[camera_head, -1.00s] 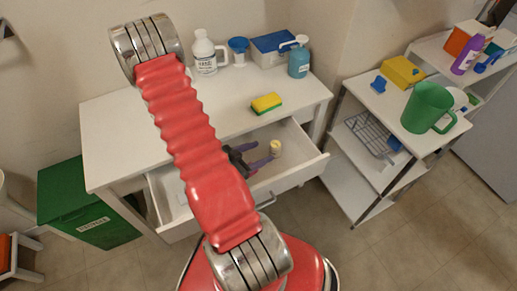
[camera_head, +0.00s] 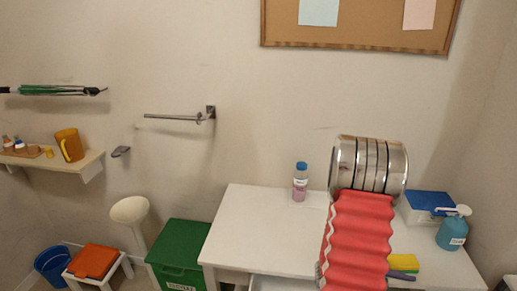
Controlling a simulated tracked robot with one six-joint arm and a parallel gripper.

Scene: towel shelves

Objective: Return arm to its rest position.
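My arm's red ribbed sleeve and silver joint rise in front of the white table at the right of the head view. The sleeve hides most of what lies behind it. Only a small grey-purple sliver, probably a finger of my gripper (camera_head: 402,276), shows at the sleeve's right edge, just below the yellow and green sponge (camera_head: 404,262). Whether the fingers are open or shut, or hold anything, is hidden.
The white table (camera_head: 255,225) carries a pink bottle with a blue cap (camera_head: 300,182), a blue-lidded box (camera_head: 428,204) and a teal pump bottle (camera_head: 453,230). A green bin (camera_head: 180,245) stands left of it. A towel bar (camera_head: 175,117) and shelf (camera_head: 60,165) are on the wall.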

